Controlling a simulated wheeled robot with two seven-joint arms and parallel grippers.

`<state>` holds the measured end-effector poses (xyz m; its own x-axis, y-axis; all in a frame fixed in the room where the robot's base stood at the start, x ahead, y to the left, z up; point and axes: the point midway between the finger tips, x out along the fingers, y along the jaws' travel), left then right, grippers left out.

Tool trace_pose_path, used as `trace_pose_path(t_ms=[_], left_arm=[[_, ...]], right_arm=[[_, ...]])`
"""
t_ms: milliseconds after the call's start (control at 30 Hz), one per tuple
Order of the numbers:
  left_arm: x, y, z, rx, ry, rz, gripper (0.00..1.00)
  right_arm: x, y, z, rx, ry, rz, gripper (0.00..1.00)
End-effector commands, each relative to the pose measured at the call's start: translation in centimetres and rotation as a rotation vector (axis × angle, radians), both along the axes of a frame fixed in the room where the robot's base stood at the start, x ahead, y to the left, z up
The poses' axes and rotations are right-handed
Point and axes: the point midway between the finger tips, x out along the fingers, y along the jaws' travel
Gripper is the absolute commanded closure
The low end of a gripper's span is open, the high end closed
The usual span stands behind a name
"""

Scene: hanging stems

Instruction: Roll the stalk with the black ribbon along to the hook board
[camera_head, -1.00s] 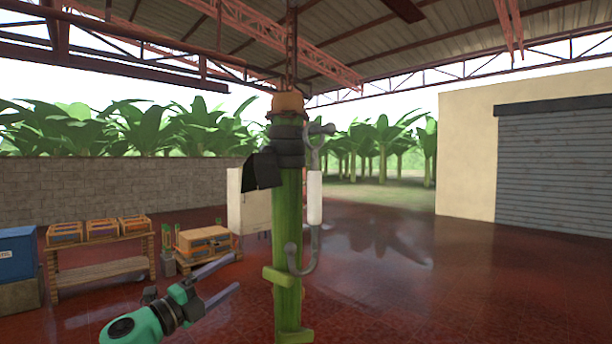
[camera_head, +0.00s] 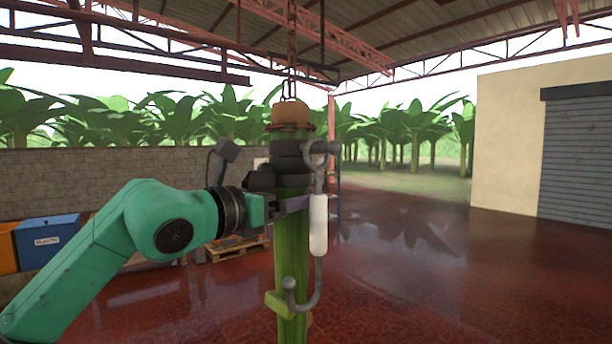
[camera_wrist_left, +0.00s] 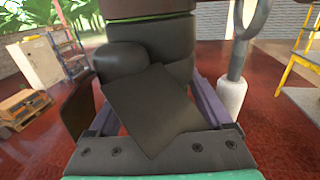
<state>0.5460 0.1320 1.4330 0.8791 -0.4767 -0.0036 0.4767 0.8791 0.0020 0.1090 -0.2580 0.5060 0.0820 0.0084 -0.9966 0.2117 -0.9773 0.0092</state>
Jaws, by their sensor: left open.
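The green stalk (camera_head: 292,250) hangs upright from a chain in the middle of the head view. Its black ribbon (camera_head: 262,180) is wrapped round the upper part, and a loose flap fills the middle of the left wrist view (camera_wrist_left: 150,110). My left gripper (camera_head: 285,205) is at the stalk just below the wrapping. Its purple fingers are open, one on each side of the ribbon and stalk in the wrist view; I cannot tell whether they touch. My right gripper is not in view. I cannot make out a hook board.
A grey hooked bar with a white grip (camera_head: 318,225) hangs close along the stalk's right side. A blue bin (camera_head: 48,242) and a pallet (camera_head: 238,250) stand at the left. A yellow ladder (camera_wrist_left: 298,50) shows in the wrist view. The red floor at right is clear.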

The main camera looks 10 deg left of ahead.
Motion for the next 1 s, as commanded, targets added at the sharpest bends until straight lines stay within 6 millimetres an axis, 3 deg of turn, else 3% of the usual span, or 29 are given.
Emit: trace_pose_path(t_ms=[33,133,400,433,467,633,1000], left_arm=[[0.8,-0.4,0.5,-0.003,0.003,-0.001,0.17],[1.9,-1.0,0.3,-0.002,0.002,0.000,0.17],[2.2,-1.2,0.0,-0.001,0.000,0.000,0.17],[2.2,-1.2,0.0,-0.002,0.000,0.000,0.20],[2.2,-1.1,0.0,-0.002,0.000,0.000,0.32],[2.2,-1.1,0.0,-0.002,0.000,0.000,0.97],[1.7,-0.7,-0.3,-0.003,0.001,0.001,1.00]], right_arm=[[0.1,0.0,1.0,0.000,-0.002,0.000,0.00],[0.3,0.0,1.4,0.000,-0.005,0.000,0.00],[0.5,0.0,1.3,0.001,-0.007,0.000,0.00],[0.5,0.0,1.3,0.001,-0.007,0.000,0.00],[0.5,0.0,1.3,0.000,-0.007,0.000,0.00],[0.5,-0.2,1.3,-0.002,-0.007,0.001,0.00],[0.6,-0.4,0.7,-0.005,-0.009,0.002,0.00]])
